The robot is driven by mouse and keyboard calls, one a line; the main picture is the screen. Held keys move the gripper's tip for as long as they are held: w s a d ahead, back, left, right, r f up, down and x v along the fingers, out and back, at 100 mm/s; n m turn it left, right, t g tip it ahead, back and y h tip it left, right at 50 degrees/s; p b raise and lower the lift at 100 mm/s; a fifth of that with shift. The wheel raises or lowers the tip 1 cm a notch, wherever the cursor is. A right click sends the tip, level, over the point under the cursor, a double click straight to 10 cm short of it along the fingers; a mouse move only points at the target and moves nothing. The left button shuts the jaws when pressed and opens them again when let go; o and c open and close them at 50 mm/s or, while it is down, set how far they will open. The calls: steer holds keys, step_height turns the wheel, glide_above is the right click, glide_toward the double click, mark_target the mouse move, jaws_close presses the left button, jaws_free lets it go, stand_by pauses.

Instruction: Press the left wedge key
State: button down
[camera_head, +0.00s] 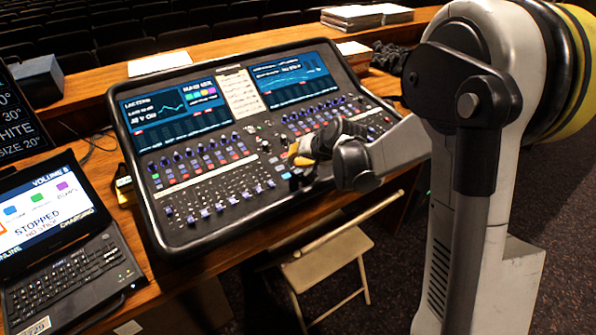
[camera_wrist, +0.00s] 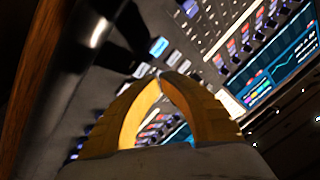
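The mixing desk (camera_head: 178,232) carries the keys. In the wrist view a bright pale-blue key (camera_wrist: 158,46) lies just beyond my fingertips, and a second pale key (camera_wrist: 140,71) lies close to the tip of the picture-left finger. I cannot tell which of them is the left wedge key. In the head view a small pale key (camera_head: 286,176) shows just below my gripper (camera_head: 292,155). My gripper also shows in the wrist view (camera_wrist: 163,76), its yellow fingers brought together at the tips with nothing seen between them. Whether the tips touch the desk cannot be told.
The desk has rows of faders and knobs (camera_head: 215,200) and two screens (camera_head: 180,108). A laptop (camera_head: 65,270) stands to the left. A folding chair (camera_head: 325,262) stands in front of the desk. Books (camera_head: 352,52) lie behind on the wooden ledge.

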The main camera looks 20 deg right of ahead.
mark_target(296, 171)
steer(key=shift+f, duration=0.1)
steer(key=shift+f+b, duration=0.35)
steer(key=shift+b, duration=0.05)
steer(key=shift+f+b, duration=0.35)
stand_by(0.7)
steer(key=shift+r, duration=0.15)
steer(key=shift+r+p, duration=0.55)
steer(key=shift+r, duration=0.1)
steer(key=r+p, duration=0.2)
steer(key=r, duration=0.1)
steer(key=r+p, duration=0.1)
steer(key=r, duration=0.1)
steer(key=shift+s+p, duration=0.25)
steer(key=shift+p, duration=0.05)
stand_by(0.7)
